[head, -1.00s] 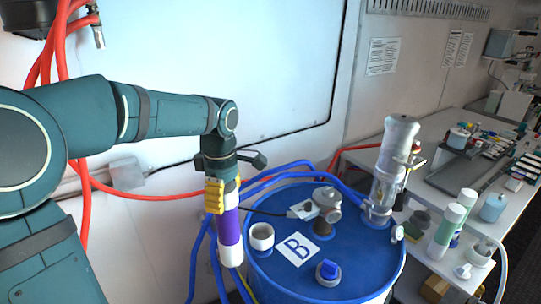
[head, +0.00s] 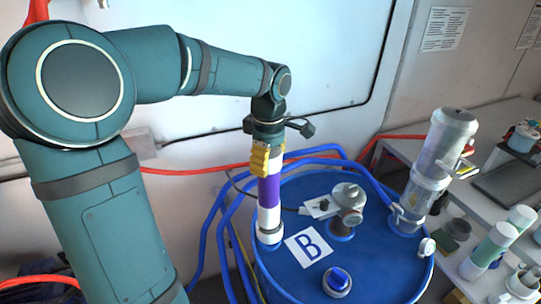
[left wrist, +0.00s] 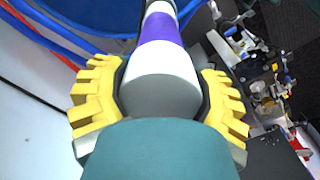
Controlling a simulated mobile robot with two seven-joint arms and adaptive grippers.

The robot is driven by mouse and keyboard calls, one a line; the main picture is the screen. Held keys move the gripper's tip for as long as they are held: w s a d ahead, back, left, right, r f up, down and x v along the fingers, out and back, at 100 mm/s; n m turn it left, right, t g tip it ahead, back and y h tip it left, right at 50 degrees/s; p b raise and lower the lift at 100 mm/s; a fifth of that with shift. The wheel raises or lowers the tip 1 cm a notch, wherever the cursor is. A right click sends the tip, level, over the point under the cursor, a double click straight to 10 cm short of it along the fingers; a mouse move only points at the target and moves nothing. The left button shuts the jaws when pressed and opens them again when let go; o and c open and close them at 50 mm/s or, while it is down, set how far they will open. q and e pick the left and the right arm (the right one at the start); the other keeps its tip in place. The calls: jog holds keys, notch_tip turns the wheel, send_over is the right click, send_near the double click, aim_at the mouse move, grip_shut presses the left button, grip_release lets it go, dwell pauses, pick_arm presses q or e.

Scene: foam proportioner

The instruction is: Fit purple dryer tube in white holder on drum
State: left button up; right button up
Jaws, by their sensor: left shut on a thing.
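The dryer tube (head: 269,191), white with a purple band, hangs nearly upright from my left gripper (head: 267,160). The yellow fingers are shut around its upper part. The left wrist view shows the tube (left wrist: 168,28) running away between the fingers of the left gripper (left wrist: 160,95). The tube's lower end lines up with the white holder (head: 270,240) on the left side of the blue drum (head: 300,190). The tube covers most of the holder's opening, so I cannot tell how deep the end sits. My right gripper is not in view.
On the drum are a "B" label (head: 309,248), a grey metal fitting (head: 347,205), a blue cap (head: 338,280) and a tall clear cylinder (head: 435,165). Blue hoses (head: 215,215) run along the drum's left side. A cluttered bench stands at the right.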

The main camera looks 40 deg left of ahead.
aim_at(270, 178)
pick_arm(q)
notch_tip(270, 178, down, 3)
jog(key=shift+w+b, duration=0.1)
jog(key=shift+b, duration=0.55)
jog(key=shift+f+b, duration=0.5)
jog(key=shift+f, duration=0.25)
jog(key=shift+f+b, duration=0.5)
jog(key=shift+f, duration=0.05)
dwell(0.5)
jog(key=o, duration=1.2)
jog(key=shift+c, duration=0.2)
jog(key=shift+r, duration=0.1)
jog(key=shift+r+p, duration=1.25)
jog(key=shift+r, duration=0.3)
jog(key=shift+d+r+p, duration=0.1)
jog(key=shift+r+p, duration=0.55)
jog(key=shift+r, duration=3.25)
